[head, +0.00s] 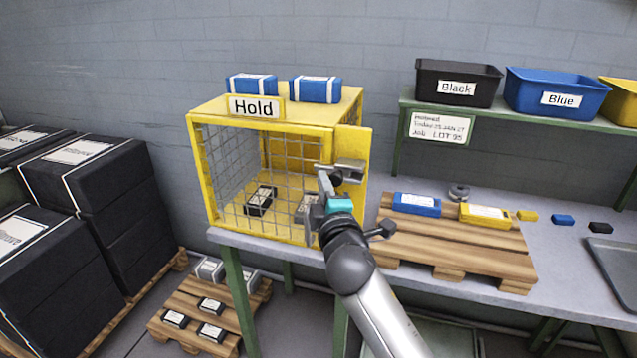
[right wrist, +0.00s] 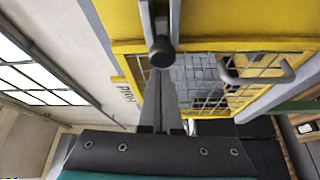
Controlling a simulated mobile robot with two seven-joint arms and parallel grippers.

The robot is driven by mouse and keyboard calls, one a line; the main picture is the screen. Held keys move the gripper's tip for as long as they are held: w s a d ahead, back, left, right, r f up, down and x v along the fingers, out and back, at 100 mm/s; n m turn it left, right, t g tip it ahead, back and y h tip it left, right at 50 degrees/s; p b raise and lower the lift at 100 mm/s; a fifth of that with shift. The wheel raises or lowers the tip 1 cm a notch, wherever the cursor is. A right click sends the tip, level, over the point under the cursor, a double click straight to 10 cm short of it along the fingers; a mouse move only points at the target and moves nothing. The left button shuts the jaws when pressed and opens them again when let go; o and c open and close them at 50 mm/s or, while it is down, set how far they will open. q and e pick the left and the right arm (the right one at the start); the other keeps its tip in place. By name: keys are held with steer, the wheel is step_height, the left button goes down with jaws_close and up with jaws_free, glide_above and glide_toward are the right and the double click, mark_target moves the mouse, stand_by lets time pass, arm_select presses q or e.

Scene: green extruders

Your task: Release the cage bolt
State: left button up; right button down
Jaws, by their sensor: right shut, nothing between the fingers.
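The yellow cage (head: 350,112) with a "Hold" sign stands on the bench, and its mesh door (head: 235,165) faces me. The grey bolt (head: 350,165) sits on the cage's right front post. In the right wrist view the bolt (right wrist: 177,18) has a round black knob (right wrist: 160,51). My right gripper (head: 324,178) is in front of the door's right edge, beside the bolt. Its fingers are shut and empty in the right wrist view (right wrist: 161,82), with the tips close to the knob; I cannot tell if they touch. My left gripper is not in view.
Two blue packs (head: 315,90) lie on the cage roof, and dark boxes lie inside. A wooden pallet (head: 455,245) with blue and yellow packs is right of the cage. A grey door handle (right wrist: 265,76) juts out near my fingers. Black cartons (head: 90,190) are stacked at left.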

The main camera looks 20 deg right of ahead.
mark_target(341, 171)
arm_select(q)
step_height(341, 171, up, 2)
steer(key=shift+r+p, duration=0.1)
steer(key=shift+p, duration=0.95)
arm_select(e)
steer(key=s+d, duration=0.1)
steer(key=d, duration=0.1)
steer(key=s+d, duration=0.1)
steer(key=d, duration=0.1)
steer(key=shift+s, duration=0.3)
